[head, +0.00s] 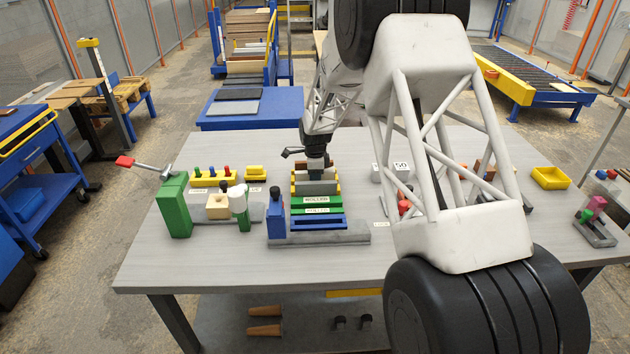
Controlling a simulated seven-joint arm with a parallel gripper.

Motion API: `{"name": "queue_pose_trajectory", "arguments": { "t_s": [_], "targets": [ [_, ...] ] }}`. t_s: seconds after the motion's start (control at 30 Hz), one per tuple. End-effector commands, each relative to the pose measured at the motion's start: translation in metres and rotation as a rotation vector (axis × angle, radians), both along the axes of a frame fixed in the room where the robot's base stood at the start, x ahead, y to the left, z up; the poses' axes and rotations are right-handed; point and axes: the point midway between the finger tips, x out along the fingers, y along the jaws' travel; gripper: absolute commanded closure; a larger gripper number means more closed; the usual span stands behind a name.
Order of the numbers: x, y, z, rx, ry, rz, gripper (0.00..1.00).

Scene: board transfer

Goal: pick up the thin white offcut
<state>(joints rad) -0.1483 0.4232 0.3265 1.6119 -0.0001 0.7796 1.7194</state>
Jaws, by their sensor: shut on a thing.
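My gripper (317,165) is at the back of a slotted rack in the middle of the table, pointing down. It is shut on a thin pale piece (317,174), which looks like the white offcut. The fingertips are small and dark here, so the exact grip is hard to see. I cannot tell whether the held piece is clear of the rack.
The rack's grey base (345,239) carries green labelled strips (316,200) and a blue front piece (318,222). A blue block (276,220) and a green post (174,205) stand left. A yellow bin (550,178) is right. My arm hides part of the table's right side.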

Motion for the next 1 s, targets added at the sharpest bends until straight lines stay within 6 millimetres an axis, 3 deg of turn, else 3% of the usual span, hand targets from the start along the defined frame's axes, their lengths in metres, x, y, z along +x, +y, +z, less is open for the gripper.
{"name": "queue_pose_trajectory", "arguments": {
  "t_s": [0.47, 1.0],
  "targets": [
    [0.0, 0.0, 0.011, 0.0, -0.001, 0.0, 1.0],
    [0.0, 0.0, 0.083, 0.0, -0.001, 0.0, 1.0]
  ]
}}
